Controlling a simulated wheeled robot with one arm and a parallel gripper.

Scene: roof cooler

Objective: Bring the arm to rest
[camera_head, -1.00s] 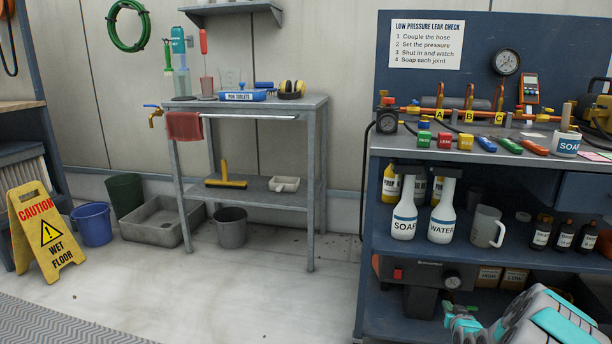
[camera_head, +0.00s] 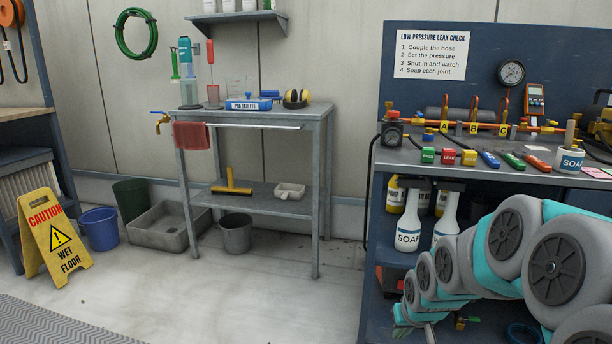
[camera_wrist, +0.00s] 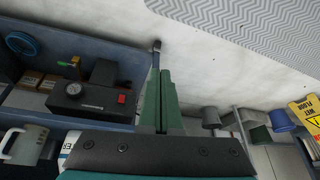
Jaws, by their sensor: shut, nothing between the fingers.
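My gripper (camera_wrist: 164,72) shows in the wrist view with its two green fingers together and nothing between them. It is over the front of the workbench's lower shelves, with the pale floor beyond the fingertips. In the head view my grey and teal arm reaches in from the right and covers part of the bench. The gripper's fingers are hard to make out there.
The workbench (camera_head: 372,250) holds a soap bottle (camera_head: 408,222) on its middle shelf and a soap cup (camera_head: 569,160) on top. A black box with a red switch (camera_wrist: 90,100) is close to my fingers.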

